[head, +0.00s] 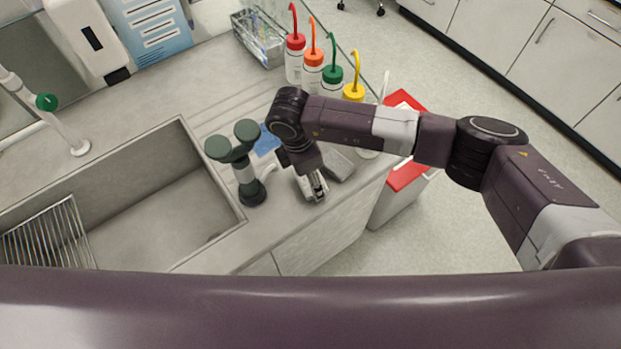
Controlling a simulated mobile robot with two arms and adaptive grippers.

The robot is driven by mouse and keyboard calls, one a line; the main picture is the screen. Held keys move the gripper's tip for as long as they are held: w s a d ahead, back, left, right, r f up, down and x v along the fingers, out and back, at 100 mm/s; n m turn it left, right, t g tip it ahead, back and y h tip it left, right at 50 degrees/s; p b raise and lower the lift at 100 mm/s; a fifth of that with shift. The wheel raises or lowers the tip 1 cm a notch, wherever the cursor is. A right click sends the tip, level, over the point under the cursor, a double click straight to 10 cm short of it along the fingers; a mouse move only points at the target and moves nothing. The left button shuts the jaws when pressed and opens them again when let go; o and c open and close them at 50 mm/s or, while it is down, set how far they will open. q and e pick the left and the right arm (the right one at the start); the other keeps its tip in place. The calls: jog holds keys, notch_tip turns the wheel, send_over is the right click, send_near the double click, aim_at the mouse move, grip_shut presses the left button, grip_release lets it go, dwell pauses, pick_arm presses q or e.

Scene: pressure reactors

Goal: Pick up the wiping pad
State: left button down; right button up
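My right gripper (315,190) points down over the counter's front edge strip, right of the sink. Its fingers are small and partly hidden by its own body, so I cannot tell whether they are open or shut. A flat blue piece (266,140), possibly the wiping pad, lies on the counter behind the gripper, partly covered by my arm. A grey block (338,165) lies just right of the gripper; I cannot tell if it is the pad. I cannot tell whether the gripper touches anything. My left gripper is not in view.
A dark green double-headed fixture (242,160) stands left of the gripper, beside the sink (160,215). Several wash bottles with coloured caps, one red (295,55), stand behind my arm. A red-lidded bin (405,175) stands right of the counter.

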notch_tip(320, 180, up, 19)
jog(key=b, duration=0.5)
jog(key=shift+r, duration=0.15)
jog(key=shift+o, duration=0.7)
